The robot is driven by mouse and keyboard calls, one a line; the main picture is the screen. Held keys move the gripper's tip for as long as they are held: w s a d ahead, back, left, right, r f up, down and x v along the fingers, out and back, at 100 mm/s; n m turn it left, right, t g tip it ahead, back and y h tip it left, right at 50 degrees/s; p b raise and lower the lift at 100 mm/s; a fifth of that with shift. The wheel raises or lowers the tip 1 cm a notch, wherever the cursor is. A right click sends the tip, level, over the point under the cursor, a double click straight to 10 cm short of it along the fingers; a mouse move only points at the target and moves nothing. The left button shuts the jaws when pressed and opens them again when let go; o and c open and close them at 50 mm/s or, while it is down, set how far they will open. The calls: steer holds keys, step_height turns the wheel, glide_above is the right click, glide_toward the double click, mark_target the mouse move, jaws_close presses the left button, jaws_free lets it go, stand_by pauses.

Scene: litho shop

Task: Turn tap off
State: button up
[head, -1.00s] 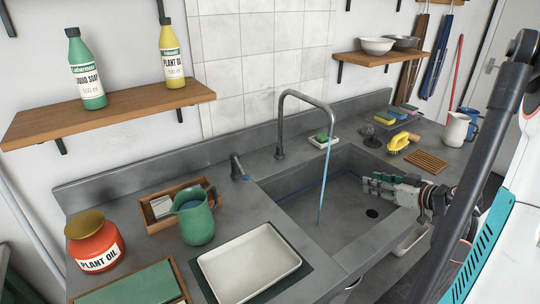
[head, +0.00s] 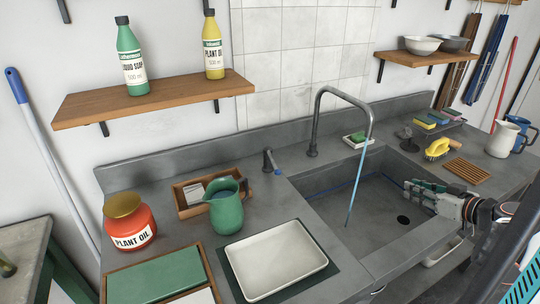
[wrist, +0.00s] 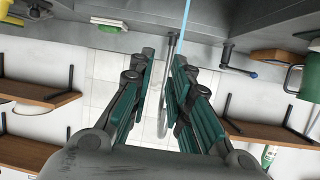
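The grey tap (head: 317,118) stands at the back of the sink, its arched spout running a thin stream of water (head: 356,185) into the basin (head: 380,235). Its short lever with a blue tip (head: 269,161) stands on the counter left of the spout; the lever also shows in the upside-down wrist view (wrist: 237,64). My gripper (head: 412,188) is over the right part of the basin, right of the stream and well apart from the lever. In the wrist view my gripper (wrist: 165,60) has its teal-padded fingers apart with nothing held; the spout (wrist: 172,95) shows beyond the gap.
A green jug (head: 226,212), a wooden box (head: 187,207), a red plant oil jar (head: 128,228) and a white tray (head: 275,262) crowd the counter left of the sink. A yellow brush (head: 437,148) and a wooden rack (head: 467,170) lie at the right. A shelf (head: 150,101) hangs above.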

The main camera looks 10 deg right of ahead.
steer(key=w+a+n+g+y+p, duration=0.1)
steer(key=w+a, duration=0.1)
steer(key=w, duration=0.1)
steer(key=w+a+n+g+p, duration=0.1)
steer(key=w+a, duration=0.1)
steer(key=w, duration=0.1)
steer(key=w+a+r+n+g+y+p, duration=0.1)
steer(key=w+a+n, duration=0.1)
steer(key=w, duration=0.1)
steer(key=shift+w+a+r+y+p, duration=0.1)
steer(key=shift+a+y+p, duration=0.2)
steer(key=shift+a+p, duration=0.05)
jaws_close()
step_height(320, 180, up, 6)
steer(key=n+g+h+p, duration=0.1)
steer(key=n+g+p, duration=0.9)
steer(key=n, duration=0.2)
glide_above(272, 159)
steer(key=s+a, duration=0.3)
steer(key=s, duration=0.1)
step_height(272, 159, down, 9)
steer(key=b, duration=0.2)
steer(key=shift+d+r+n, duration=0.15)
steer(key=shift+n, duration=0.15)
steer(key=shift+d, duration=0.1)
